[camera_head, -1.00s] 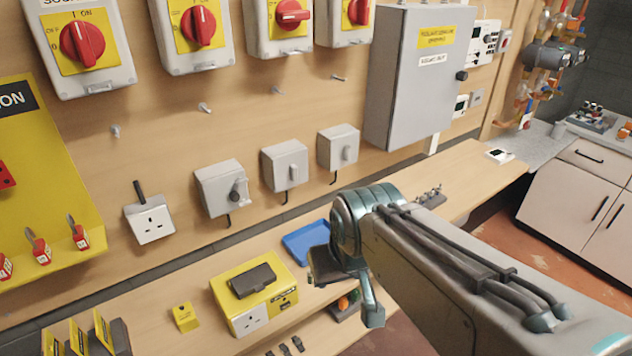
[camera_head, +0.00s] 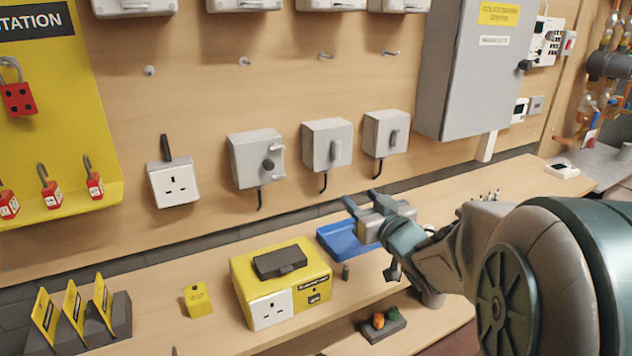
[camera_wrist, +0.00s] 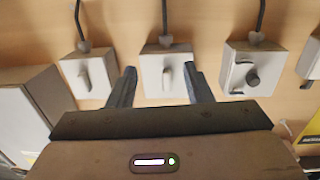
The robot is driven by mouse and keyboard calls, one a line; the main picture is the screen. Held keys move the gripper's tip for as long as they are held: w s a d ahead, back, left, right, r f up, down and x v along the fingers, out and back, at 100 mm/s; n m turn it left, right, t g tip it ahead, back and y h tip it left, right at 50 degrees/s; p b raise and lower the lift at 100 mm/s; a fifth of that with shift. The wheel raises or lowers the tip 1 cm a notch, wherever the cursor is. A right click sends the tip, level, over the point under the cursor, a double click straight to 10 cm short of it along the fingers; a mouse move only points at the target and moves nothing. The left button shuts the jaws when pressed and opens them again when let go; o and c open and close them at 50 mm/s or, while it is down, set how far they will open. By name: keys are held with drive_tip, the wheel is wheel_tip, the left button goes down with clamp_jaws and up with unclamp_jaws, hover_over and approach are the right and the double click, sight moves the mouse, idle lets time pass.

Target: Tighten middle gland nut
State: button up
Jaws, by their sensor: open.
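Three grey switch boxes hang in a row on the wooden wall, each with a cable leaving its underside. The middle box (camera_head: 327,148) has a grey lever handle. Its gland nut (camera_wrist: 165,41) shows in the wrist view, where the scene is upside down, as a small grey fitting between box and black cable. The gland nuts of the two outer boxes (camera_wrist: 82,46) (camera_wrist: 257,38) also show. My gripper (camera_head: 362,201) is open and empty, pointing at the wall below the boxes. In the wrist view its fingertips (camera_wrist: 160,69) flank the middle box in the picture, apart from the nut.
A blue tray (camera_head: 345,241) lies on the bench below my gripper. A yellow socket unit (camera_head: 243,273) stands left of it. A large grey cabinet (camera_head: 462,75) is on the wall to the right, and a white socket (camera_head: 174,183) to the left. Wall hooks are above the boxes.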

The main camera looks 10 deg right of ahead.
sight(328, 172)
drive_tip(key=shift+y, duration=0.4)
drive_tip(key=x, duration=1.4)
drive_tip(key=shift+a+p, duration=0.15)
drive_tip(key=shift+p, duration=0.25)
drive_tip(key=shift+s, duration=0.1)
drive_tip(key=c, duration=1)
